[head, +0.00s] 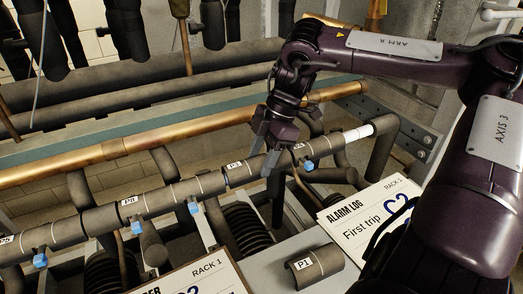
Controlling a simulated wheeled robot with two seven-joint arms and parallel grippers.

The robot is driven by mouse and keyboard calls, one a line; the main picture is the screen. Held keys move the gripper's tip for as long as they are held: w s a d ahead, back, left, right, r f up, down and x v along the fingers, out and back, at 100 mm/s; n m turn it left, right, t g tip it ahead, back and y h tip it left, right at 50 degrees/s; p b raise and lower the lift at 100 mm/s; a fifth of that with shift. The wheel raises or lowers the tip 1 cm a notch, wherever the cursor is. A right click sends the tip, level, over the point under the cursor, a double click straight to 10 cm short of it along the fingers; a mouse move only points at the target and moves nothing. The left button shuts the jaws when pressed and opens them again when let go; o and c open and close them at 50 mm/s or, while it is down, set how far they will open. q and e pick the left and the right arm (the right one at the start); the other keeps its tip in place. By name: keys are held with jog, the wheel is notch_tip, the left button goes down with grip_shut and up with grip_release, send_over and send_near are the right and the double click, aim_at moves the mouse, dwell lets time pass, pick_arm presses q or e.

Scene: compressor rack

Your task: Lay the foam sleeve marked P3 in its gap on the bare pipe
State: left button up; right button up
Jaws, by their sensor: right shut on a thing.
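The dark grey foam sleeve with a white label that seems to read P3 (243,172) lies in line with the lagged pipe (170,200), between neighbouring sleeves. A thin seam shows at its left end. I cannot tell whether it is fully seated. My right gripper (270,166) reaches down from above and is shut on the sleeve near its right end. The fingers hide that end and any bare pipe under it. My left gripper is not in view.
A loose half-round sleeve marked P1 (315,267) lies on the grey ledge. Blue clips (136,227) hang along the pipe. A white pipe section (358,133) shows at its right. A copper pipe (120,147) runs behind. An alarm log sheet (365,215) lies at right.

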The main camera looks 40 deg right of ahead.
jog(key=o, duration=1)
jog(key=shift+d+r, duration=0.1)
jog(key=shift+r, duration=0.1)
jog(key=b+v, duration=0.2)
jog(key=v, duration=0.4)
jog(key=shift+r, duration=0.15)
jog(key=shift+d+r, duration=0.2)
jog(key=shift+r, duration=0.3)
